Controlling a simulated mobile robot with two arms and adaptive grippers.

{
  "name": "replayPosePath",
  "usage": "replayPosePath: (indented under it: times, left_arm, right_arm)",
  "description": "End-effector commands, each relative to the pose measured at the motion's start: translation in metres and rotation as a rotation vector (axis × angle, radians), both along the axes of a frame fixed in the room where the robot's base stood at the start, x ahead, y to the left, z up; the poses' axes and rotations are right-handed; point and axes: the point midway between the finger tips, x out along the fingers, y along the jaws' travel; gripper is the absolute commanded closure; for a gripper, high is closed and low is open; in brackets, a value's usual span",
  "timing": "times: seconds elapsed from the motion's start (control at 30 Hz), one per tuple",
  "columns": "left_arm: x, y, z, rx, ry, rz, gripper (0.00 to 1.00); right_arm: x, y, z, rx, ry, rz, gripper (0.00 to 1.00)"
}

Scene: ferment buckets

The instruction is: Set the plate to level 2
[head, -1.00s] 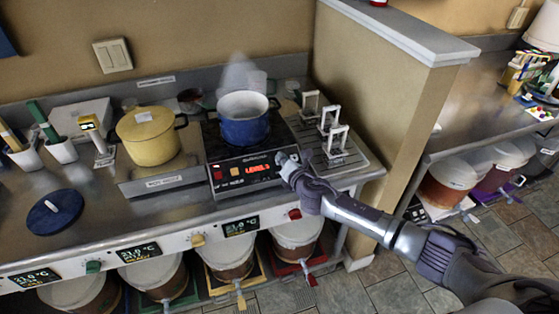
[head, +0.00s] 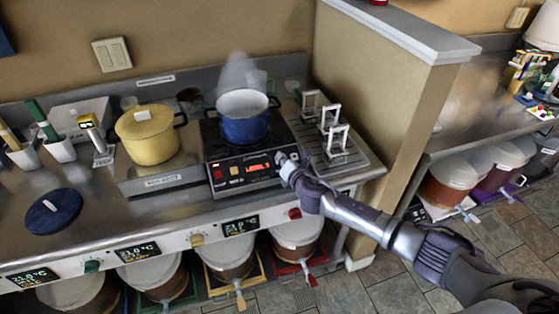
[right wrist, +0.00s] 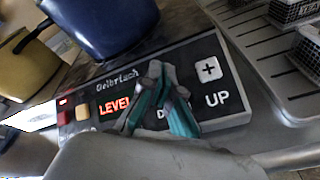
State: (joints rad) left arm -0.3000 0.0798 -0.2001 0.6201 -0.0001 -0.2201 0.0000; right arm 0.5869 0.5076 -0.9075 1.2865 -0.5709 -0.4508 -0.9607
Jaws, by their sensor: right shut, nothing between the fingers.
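The hot plate (head: 225,142) is black with a slanted front panel, and a steaming blue pot (head: 243,118) stands on it. Its red display (head: 258,168) is lit; in the right wrist view the display (right wrist: 113,106) reads "LEVEL", with the digit hidden by my fingers. My right gripper (head: 282,160) is shut and empty at the right part of the panel. In the right wrist view its fingertips (right wrist: 160,72) are over the panel left of the white plus button (right wrist: 208,69), covering part of a label starting with "D". Contact cannot be told. My left gripper is not in view.
A yellow pot (head: 149,138) stands left of the plate, and a drain tray (head: 340,150) with metal racks is to its right. A dark blue lid (head: 54,212) lies on the counter at left. A partition wall (head: 375,110) bounds the right side.

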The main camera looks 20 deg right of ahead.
Motion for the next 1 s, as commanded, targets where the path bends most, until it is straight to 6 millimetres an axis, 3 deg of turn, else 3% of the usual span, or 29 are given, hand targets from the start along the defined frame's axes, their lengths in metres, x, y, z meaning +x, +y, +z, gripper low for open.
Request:
replayPosePath:
  times: [0.73,1.0]
  left_arm:
    - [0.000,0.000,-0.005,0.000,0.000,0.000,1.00]
    - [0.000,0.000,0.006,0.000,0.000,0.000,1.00]
  right_arm:
    - [0.003,0.000,-0.005,0.000,0.000,0.000,1.00]
    - [-0.001,0.000,0.003,0.001,0.002,0.000,1.00]
